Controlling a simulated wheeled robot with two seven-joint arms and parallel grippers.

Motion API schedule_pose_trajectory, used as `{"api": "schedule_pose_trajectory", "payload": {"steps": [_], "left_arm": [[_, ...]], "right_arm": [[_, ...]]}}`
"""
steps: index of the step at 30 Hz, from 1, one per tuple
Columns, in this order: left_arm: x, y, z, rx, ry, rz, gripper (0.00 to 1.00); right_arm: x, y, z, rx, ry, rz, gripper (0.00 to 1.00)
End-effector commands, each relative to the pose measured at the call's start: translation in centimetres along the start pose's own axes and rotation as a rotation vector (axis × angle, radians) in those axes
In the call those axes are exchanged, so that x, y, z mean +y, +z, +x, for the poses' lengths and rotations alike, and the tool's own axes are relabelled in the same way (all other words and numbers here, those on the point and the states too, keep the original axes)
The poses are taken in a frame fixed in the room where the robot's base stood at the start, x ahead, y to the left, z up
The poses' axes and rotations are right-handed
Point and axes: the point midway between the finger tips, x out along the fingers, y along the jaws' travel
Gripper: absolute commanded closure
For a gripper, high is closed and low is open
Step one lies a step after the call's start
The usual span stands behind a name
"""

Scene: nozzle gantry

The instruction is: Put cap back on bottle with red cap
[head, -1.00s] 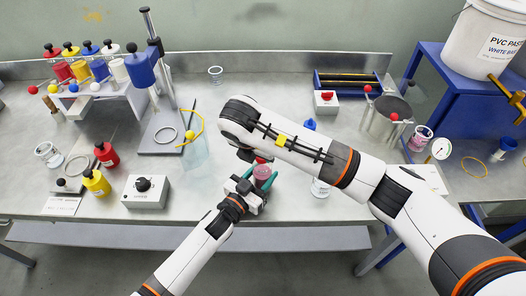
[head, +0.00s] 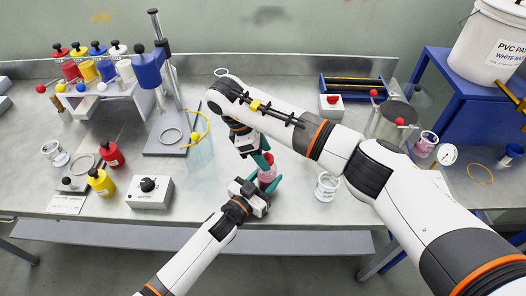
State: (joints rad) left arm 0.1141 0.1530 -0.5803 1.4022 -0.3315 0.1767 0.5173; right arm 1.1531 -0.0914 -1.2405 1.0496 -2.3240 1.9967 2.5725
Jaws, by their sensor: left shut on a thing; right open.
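My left gripper (head: 266,186) is shut around a small clear bottle with pink-red contents (head: 267,175) and holds it upright near the table's front edge. A red cap (head: 269,158) shows at the top of this bottle, between the teal fingers of my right gripper (head: 264,160). The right gripper points down from above and is open around the cap. I cannot tell whether the cap is seated on the neck or just above it, since the fingers partly cover it.
A clear jar (head: 327,186) stands close to the right of the held bottle. A grey control box (head: 149,191), a yellow bottle (head: 101,182) and a red bottle (head: 110,155) stand at left. The front-centre table is mostly clear.

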Motion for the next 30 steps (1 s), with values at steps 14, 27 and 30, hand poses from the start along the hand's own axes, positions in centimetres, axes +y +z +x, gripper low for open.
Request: {"api": "schedule_pose_trajectory", "payload": {"steps": [14, 27, 30], "left_arm": [[0.1, 0.0, 0.0, 0.001, 0.001, 0.0, 1.0], [0.1, 0.0, 0.0, 0.001, 0.001, 0.0, 1.0], [0.1, 0.0, 0.0, 0.001, 0.001, 0.0, 1.0]], "right_arm": [[0.0, -1.7, -4.1, 0.001, -0.002, 0.0, 0.48], [0.0, -1.8, -4.2, -0.009, 0.0, -0.052, 0.51], [-0.1, -1.9, -4.2, -0.029, -0.002, -0.17, 0.51]]}}
